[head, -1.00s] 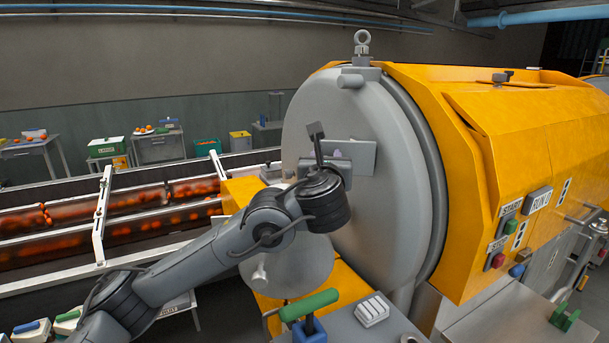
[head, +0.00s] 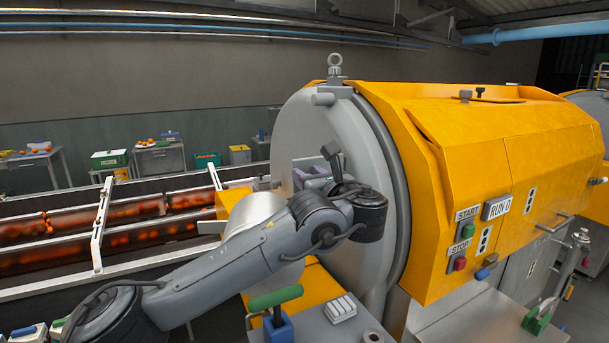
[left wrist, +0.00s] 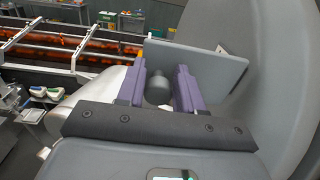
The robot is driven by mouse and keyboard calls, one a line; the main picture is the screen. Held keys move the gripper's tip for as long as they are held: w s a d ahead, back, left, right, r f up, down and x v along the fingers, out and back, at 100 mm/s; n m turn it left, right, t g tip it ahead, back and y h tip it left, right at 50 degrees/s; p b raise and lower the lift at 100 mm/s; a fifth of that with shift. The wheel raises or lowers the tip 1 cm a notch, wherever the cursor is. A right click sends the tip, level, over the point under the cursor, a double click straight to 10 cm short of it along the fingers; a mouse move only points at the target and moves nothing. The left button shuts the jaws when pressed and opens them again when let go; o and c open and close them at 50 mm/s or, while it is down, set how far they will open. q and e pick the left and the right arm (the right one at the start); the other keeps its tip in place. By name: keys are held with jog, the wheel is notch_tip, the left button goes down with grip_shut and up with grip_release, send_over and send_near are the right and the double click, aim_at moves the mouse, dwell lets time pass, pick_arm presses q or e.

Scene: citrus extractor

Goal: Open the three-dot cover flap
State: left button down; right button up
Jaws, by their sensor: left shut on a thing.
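A grey flat flap (left wrist: 210,65) stands out from the round grey end cover of the orange extractor in the left wrist view. I see no three dots on its visible face. A dark round knob (left wrist: 157,88) lies between the purple fingers of my left gripper (left wrist: 158,72), which is shut on it. In the head view the flap (head: 303,168) is small and partly hidden by my left gripper (head: 322,184) and wrist. My right gripper is out of view.
The round end cover (head: 340,255) rises close beside my left wrist. A green-handled lever (head: 275,297) stands below my forearm. START and STOP buttons and three-dot plates (head: 485,239) sit on the orange housing (head: 450,160). A roller conveyor with fruit (head: 110,215) runs at left.

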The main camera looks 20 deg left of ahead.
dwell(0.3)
pick_arm(q)
jog(key=c, duration=0.8)
grip_release()
jog(key=shift+f, duration=0.1)
jog(key=b+v, duration=0.1)
jog(key=v, duration=0.9)
jog(key=shift+s+d, duration=0.25)
jog(key=shift+d, duration=0.05)
